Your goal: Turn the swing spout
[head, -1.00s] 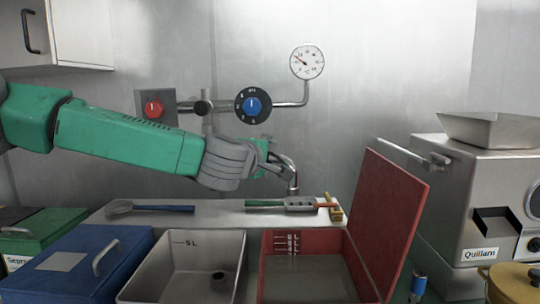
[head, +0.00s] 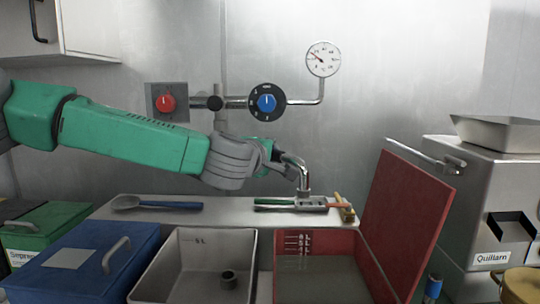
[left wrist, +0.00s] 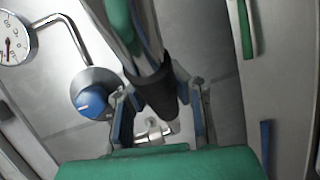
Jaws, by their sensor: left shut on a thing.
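The swing spout (head: 303,176) is a bent chrome tube on the wall pipework, its outlet pointing down above the ledge behind the red tank. My left gripper (head: 276,156) reaches in from the left and is shut on the spout. In the left wrist view, a dark sleeve on the spout (left wrist: 158,88) lies between the two fingers of my left gripper (left wrist: 163,108). In the head view, my wrist and fingers hide the spout's inner part. My right gripper is not in view.
Below are a grey basin (head: 187,240) and an open red tank (head: 344,240) with its lid (head: 410,210) raised at the right. A ladle (head: 160,205) and other utensils lie on the ledge. A blue knob (head: 267,103) and gauge (head: 323,58) are close above.

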